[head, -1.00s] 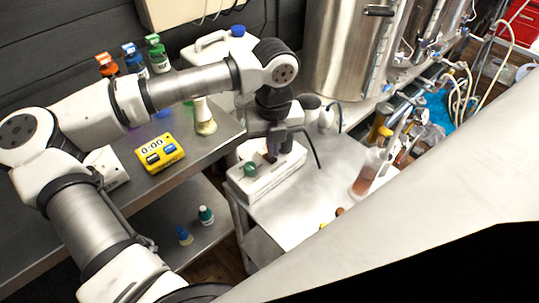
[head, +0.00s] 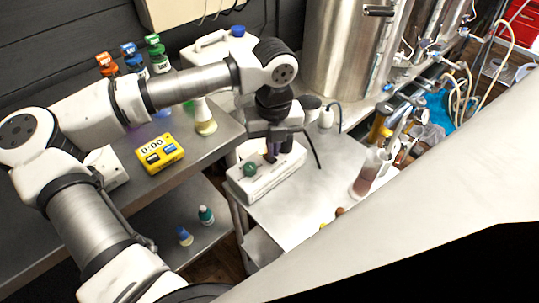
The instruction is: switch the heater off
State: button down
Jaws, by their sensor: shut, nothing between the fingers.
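A long white box (head: 262,190) with a round green knob (head: 250,169) on its top lies on the small steel table. It may be the heater's switch unit; I see no label to settle it. My gripper (head: 270,157) points down over the box, to the right of and behind the green knob. Its fingers are shut and hold nothing. The fingertips are close to the top of the box, and I cannot tell whether they touch it. My gripper and wrist hide part of the box's far end.
A yellow timer (head: 160,153) reading 0:00 and several capped bottles stand on the left bench. A large steel kettle (head: 340,50) stands behind. A cylinder of reddish liquid (head: 370,172) stands right of the box. The table's middle (head: 300,205) is clear.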

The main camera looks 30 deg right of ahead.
jog(key=shift+f+b, duration=1)
jog(key=shift+b, duration=0.05)
dwell(0.4)
jog(key=shift+r+p, duration=1.4)
jog(key=shift+r, duration=2.2)
jog(key=shift+s+f, duration=0.1)
